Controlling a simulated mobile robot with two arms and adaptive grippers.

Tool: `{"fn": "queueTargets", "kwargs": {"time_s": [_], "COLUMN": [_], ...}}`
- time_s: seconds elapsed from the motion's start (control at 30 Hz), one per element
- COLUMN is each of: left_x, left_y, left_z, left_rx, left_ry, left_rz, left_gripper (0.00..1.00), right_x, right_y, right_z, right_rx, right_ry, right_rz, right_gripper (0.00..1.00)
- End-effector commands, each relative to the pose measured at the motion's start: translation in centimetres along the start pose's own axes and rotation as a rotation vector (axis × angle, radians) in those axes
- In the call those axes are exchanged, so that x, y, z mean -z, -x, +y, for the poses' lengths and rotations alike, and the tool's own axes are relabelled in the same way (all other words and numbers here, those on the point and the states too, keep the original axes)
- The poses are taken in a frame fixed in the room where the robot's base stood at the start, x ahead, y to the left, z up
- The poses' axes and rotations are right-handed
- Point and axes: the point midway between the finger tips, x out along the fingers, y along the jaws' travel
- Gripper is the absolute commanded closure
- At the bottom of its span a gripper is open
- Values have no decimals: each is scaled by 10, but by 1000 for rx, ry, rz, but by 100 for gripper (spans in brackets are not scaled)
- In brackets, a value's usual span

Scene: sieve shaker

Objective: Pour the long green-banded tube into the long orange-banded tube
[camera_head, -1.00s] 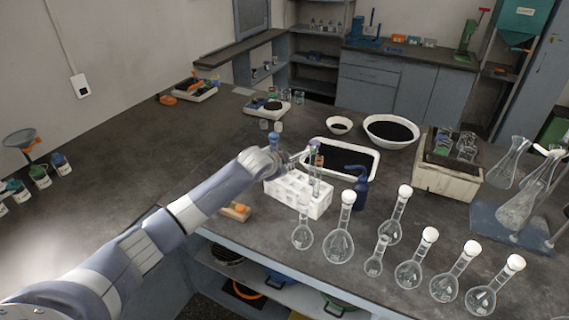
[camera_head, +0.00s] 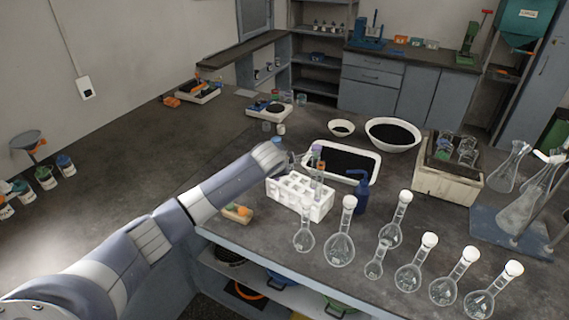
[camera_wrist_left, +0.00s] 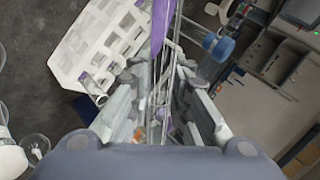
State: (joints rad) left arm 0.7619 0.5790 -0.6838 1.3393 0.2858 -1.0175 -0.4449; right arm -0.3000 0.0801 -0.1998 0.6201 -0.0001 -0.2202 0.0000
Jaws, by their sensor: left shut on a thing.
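My left gripper (camera_head: 301,161) is over the back right part of the white tube rack (camera_head: 285,195). In the left wrist view the gripper (camera_wrist_left: 160,80) is shut on a slim glass tube (camera_wrist_left: 165,100); its band colour is not clear. A purple-banded tube (camera_head: 317,151) shows just right of the fingers, and purple also shows between them in the wrist view (camera_wrist_left: 160,22). An orange-brown patch on a tube (camera_head: 319,167) shows close by, above the rack. I cannot make out a green band. The rack also fills the upper left of the wrist view (camera_wrist_left: 72,62). My right gripper is not in view.
Several stoppered flasks (camera_head: 340,248) stand in front of and right of the rack. A dark blue wash bottle (camera_head: 361,194) is right of it. A white tray (camera_head: 376,172) of dark material lies behind. The bench to the left is mostly clear.

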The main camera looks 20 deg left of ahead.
Motion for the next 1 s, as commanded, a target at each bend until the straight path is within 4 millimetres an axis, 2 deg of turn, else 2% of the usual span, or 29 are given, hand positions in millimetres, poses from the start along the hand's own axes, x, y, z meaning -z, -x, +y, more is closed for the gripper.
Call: {"fn": "queueTargets", "kwargs": {"time_s": [1.0], "left_x": [2], "left_y": [7], "left_z": [-8], "left_rx": [0], "left_ry": [-75], "left_rz": [-68], "left_gripper": [100], "right_x": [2], "right_y": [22], "right_z": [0], "right_rx": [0], "right_ry": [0], "right_rz": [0], "right_gripper": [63]}}
